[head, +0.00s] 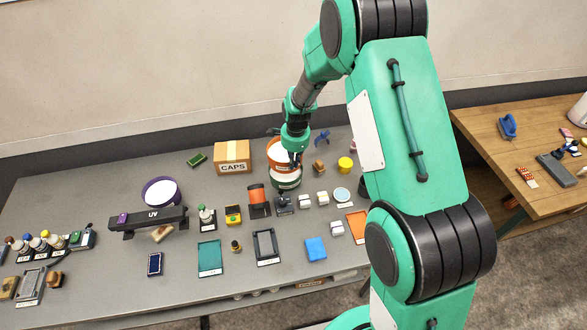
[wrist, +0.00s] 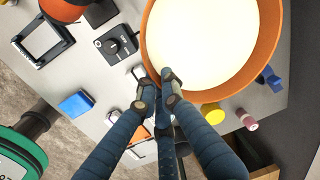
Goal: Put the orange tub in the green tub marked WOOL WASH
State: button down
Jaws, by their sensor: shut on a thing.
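The orange tub (head: 276,151) is at the back middle of the grey table in the head view. My gripper (head: 293,158) is shut on its near rim. In the wrist view the orange tub (wrist: 265,55) shows its round rim and pale inside, with my fingertips (wrist: 158,82) at the rim's edge. The green tub (head: 284,184) with a white label shows directly below the orange tub in the head view. Its opening is hidden by the orange tub, and I cannot tell whether the orange tub is resting in it or held just above. The label is too small to read.
A CAPS box (head: 233,157) stands to the left of the tubs. A yellow cup (head: 345,164) and small white blocks stand to the right. A wooden table (head: 490,135) is at the right.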

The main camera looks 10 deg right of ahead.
jog(key=shift+w+f, duration=0.1)
jog(key=shift+f, duration=1.6)
jog(key=shift+f, duration=0.65)
jog(key=c, duration=1.9)
grip_release()
jog(key=r, duration=0.4)
jog(key=s+r, duration=0.1)
jog(key=r, duration=0.8)
jog(key=shift+s+d+r, duration=0.1)
jog(key=shift+s+d, duration=0.05)
